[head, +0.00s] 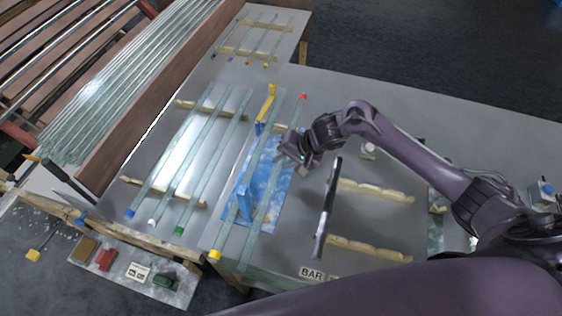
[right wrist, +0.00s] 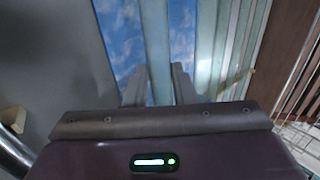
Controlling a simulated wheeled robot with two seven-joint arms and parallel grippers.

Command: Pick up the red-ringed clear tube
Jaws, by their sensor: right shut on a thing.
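The red-ringed clear tube (head: 263,215) runs lengthwise over a blue-and-white patterned mat (head: 284,205) on the grey table. Its red ring (head: 304,96) is at the far end. My right gripper (head: 287,157) is at the tube's middle, over the mat. In the right wrist view the two fingers of this gripper (right wrist: 159,88) stand on either side of the clear tube (right wrist: 156,45), shut on it. I cannot tell whether the tube is clear of the mat. My left gripper is not in view.
Several other ringed tubes rest on wooden racks (head: 192,198) further left.

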